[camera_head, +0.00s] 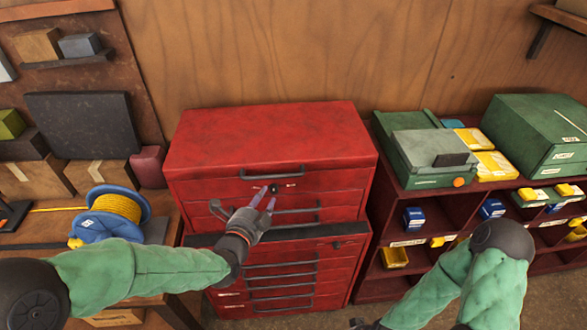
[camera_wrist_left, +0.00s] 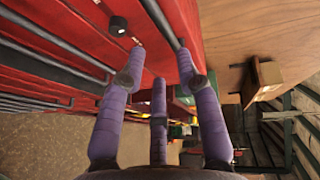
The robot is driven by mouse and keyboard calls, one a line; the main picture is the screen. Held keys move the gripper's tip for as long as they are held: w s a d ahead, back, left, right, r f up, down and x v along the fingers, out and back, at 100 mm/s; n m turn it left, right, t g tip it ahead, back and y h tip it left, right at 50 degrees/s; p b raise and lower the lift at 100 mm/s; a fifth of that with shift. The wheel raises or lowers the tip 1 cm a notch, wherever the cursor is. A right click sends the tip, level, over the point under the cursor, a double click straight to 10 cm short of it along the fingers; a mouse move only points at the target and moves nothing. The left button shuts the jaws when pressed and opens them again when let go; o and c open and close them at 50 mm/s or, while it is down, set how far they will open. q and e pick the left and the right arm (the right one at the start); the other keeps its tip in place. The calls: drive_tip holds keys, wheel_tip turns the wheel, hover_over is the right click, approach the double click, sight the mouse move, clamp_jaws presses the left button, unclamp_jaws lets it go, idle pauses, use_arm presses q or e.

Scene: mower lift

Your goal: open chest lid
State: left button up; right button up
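The red tool chest (camera_head: 270,137) stands against the wooden wall, and its lid is down. A dark bar handle (camera_head: 272,174) runs along the lid's front edge. My left gripper (camera_head: 267,197) is in front of the chest, just below this handle, with its purple fingers pointing up at it. In the left wrist view the fingers (camera_wrist_left: 160,65) are spread, and a dark bar (camera_wrist_left: 162,22) lies ahead between the fingertips. Contact cannot be made out. Only a dark bit of my right gripper (camera_head: 366,324) shows at the bottom edge.
A lower red drawer cabinet (camera_head: 285,275) carries the chest. To the right is a dark red shelf unit (camera_head: 400,222) with green cases (camera_head: 535,135) and small bins. To the left, a bench holds a blue reel with yellow cord (camera_head: 118,208) and boxes.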

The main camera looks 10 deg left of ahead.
sight(276, 178)
use_arm(q)
drive_tip(key=shift+r+p+x, duration=0.2)
drive_tip(key=shift+p+x, duration=0.1)
drive_tip(key=shift+x, duration=5.05)
clamp_jaws()
